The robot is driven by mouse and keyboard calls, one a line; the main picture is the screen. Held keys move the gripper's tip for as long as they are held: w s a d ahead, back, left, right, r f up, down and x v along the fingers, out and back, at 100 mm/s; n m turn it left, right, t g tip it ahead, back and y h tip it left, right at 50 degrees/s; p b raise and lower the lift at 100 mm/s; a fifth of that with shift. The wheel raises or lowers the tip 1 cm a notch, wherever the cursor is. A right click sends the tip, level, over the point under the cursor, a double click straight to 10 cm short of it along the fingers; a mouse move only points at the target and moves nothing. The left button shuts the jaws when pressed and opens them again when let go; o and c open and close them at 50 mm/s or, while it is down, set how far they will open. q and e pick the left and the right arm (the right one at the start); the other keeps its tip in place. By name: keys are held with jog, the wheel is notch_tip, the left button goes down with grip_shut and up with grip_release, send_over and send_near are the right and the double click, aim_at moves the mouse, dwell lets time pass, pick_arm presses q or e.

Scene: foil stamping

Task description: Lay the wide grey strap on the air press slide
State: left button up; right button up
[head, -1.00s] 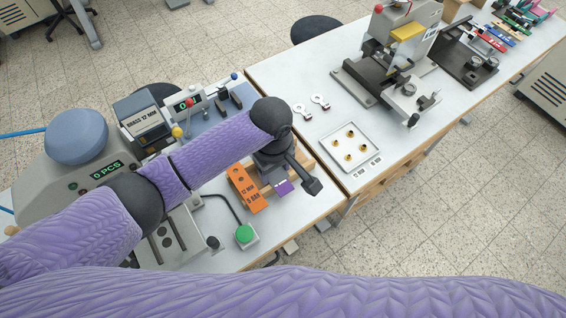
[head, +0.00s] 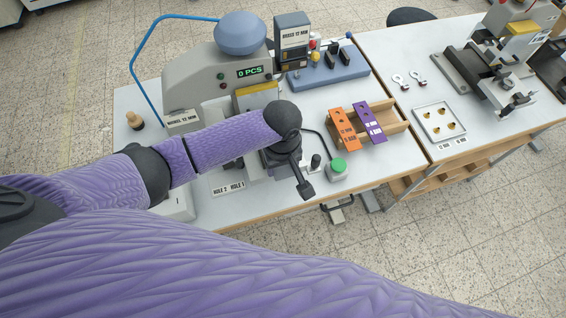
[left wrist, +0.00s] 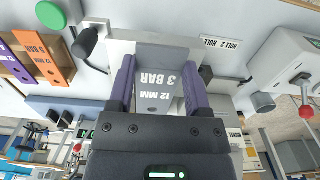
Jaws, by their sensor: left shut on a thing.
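My left gripper (head: 284,158) is over the front of the air press (head: 205,75), a grey machine with a blue dome and a "0 PCS" display. In the left wrist view, the purple fingers of my left gripper (left wrist: 160,92) are shut on the wide grey strap (left wrist: 160,72), printed "12 MM 3 BAR". The pale grey slide area (left wrist: 120,46) shows around the strap. I cannot tell whether the strap touches it. In the head view my wrist hides the strap and most of the slide. My right gripper is not in view.
A wooden holder (head: 396,127) carries an orange strap (head: 343,128) and a purple strap (head: 371,122). A green button (head: 338,166) stands right of my gripper. A label reading "HOLE 2 HOLE 1" (head: 228,187) lies at the front. A white tray (head: 420,112) is on the right table.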

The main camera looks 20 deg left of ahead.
pick_arm(q)
jog(key=shift+r+p, duration=0.15)
jog(key=shift+p, duration=0.15)
notch_tip(320, 180, down, 7)
jog(key=b, duration=0.4)
dwell(0.3)
jog(key=shift+w+a, duration=0.2)
jog(key=shift+w, duration=0.1)
